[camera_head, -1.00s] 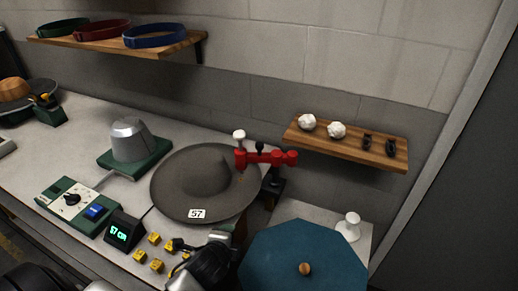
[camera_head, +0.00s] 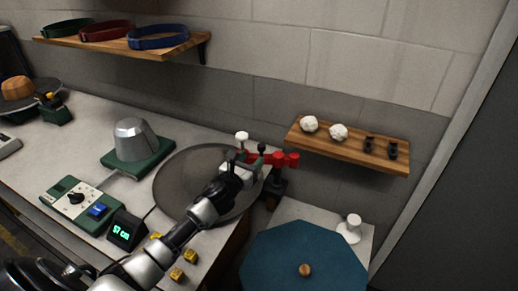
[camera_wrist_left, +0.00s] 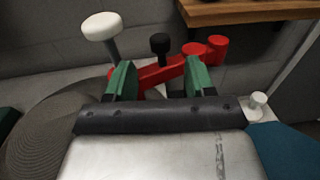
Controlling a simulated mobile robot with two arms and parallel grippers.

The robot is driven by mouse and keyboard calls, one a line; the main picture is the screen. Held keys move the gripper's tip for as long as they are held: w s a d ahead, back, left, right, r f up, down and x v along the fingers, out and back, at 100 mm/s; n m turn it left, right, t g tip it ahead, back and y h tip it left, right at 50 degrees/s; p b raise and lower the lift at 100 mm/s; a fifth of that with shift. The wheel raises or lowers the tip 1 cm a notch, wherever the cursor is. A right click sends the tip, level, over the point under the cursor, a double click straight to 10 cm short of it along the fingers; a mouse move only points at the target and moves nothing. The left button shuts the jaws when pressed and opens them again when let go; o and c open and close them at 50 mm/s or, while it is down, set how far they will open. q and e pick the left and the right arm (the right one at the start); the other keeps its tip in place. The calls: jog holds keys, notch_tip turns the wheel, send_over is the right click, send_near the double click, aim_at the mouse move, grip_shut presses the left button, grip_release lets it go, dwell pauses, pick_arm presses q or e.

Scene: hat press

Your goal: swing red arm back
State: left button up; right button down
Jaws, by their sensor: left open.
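My left wrist and arm cover part of the hat. My right gripper is not in view.
A wooden shelf (camera_head: 340,150) with white and black pieces is on the wall just right of the red arm. A teal octagonal top (camera_head: 330,255) and a white knob stand (camera_head: 350,228) are at the lower right. A metal block (camera_head: 134,140) stands left of the hat.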

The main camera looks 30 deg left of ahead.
aim_at(259, 150)
pick_arm(q)
jog(key=w, duration=0.5)
jog(key=shift+w+d, duration=0.1)
jog(key=shift+w, duration=0.25)
grip_shut()
